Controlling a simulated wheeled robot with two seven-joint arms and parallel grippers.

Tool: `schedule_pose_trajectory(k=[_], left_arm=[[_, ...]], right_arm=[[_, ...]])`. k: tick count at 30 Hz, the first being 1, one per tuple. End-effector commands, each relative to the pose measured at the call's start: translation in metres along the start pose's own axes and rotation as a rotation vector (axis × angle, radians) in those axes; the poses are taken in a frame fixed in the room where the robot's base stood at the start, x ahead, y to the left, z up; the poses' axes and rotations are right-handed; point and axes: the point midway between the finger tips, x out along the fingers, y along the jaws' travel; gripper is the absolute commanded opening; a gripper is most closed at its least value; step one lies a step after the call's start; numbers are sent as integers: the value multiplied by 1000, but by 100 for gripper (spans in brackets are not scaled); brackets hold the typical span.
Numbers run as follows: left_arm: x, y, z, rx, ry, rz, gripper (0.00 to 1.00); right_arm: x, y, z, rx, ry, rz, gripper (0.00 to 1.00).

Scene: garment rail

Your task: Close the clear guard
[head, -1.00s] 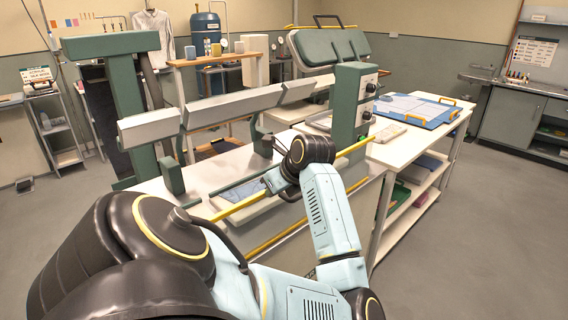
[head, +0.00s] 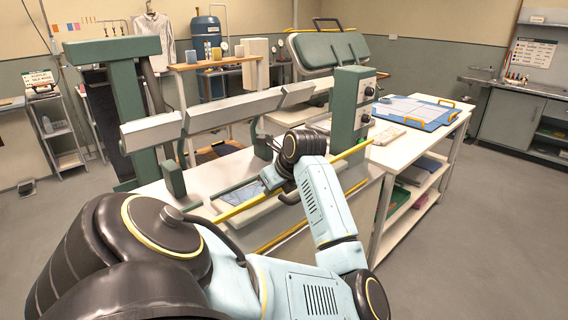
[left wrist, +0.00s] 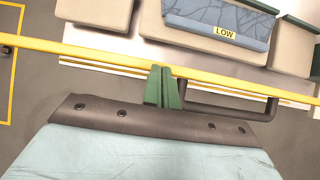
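The guard's clear panel is hard to make out. A yellow bar (head: 240,208), apparently its edge, runs along the front of the green-and-white press. The bar also crosses the left wrist view (left wrist: 90,53), with a dark handle (left wrist: 230,114) on its near side. My left gripper (left wrist: 162,70) has its green fingers together, with their tips at the bar just left of the handle; I see nothing between them. In the head view my left wrist hides most of this gripper. My right gripper is not in view.
A blue-grey pad marked LOW (left wrist: 222,25) lies beyond the bar. A green control post (head: 350,108) stands at the press's right end. A white table (head: 425,145) with a blue tray (head: 420,112) is to the right. Open floor (head: 490,240) lies at the right.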

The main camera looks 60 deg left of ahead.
Motion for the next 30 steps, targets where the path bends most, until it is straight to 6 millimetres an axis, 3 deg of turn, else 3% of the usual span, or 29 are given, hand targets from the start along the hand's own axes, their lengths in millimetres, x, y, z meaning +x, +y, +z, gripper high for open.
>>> schedule_pose_trajectory(k=[2,8,21,30], left_arm=[[-1,6,-6,-4,-5,14,0],[-28,5,-40,4,2,1,0],[-81,4,33,-3,1,-4,0],[-89,5,45,0,2,-2,0]], right_arm=[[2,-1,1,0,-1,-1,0],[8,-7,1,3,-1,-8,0],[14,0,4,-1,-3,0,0],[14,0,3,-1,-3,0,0]])
